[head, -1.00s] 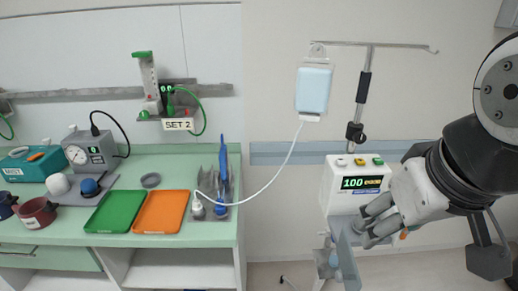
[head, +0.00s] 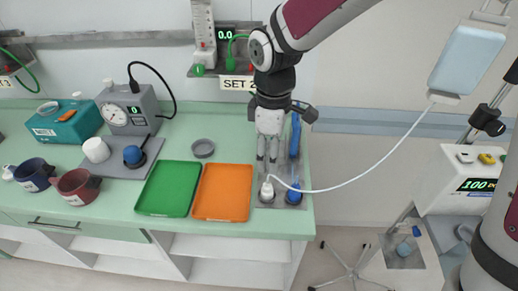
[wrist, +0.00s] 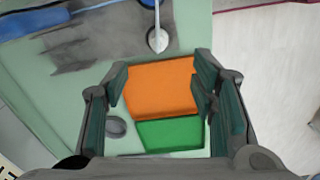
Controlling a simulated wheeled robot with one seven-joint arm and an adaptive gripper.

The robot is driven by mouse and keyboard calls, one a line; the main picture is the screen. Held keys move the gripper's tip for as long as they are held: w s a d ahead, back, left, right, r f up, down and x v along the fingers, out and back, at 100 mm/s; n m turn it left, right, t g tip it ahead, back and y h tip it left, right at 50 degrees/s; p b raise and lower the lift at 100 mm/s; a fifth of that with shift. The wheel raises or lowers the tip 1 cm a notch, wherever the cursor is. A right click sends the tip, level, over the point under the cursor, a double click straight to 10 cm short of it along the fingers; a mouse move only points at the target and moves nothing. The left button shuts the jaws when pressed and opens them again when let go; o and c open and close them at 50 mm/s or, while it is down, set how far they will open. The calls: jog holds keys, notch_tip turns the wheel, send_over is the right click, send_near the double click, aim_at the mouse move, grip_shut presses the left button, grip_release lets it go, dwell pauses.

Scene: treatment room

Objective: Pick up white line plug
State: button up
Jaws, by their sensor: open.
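The white line plug (head: 267,189) stands in a grey holder (head: 281,203) at the right end of the green counter. A thin white line (head: 345,183) runs from it to the pale blue bag (head: 468,60) on the stand. My gripper (head: 267,170) points down just above and behind the plug, apart from it and empty. In the wrist view my gripper (wrist: 160,85) has its jaws wide apart, and the plug (wrist: 158,40) shows at the top, beyond the fingers and not between them.
An orange tray (head: 222,193) and a green tray (head: 169,189) lie left of the holder. A tall blue item (head: 295,140) and a blue plug (head: 294,194) stand close on the right. A grey ring (head: 203,148) lies behind the trays.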

aim_at(267, 182)
jog(key=f, duration=0.8)
jog(key=shift+w+a+f, duration=0.2)
jog(key=shift+a, duration=0.2)
jog(key=shift+d+f, duration=0.15)
jog(key=shift+f, duration=2.75)
jog(key=c, duration=1.1)
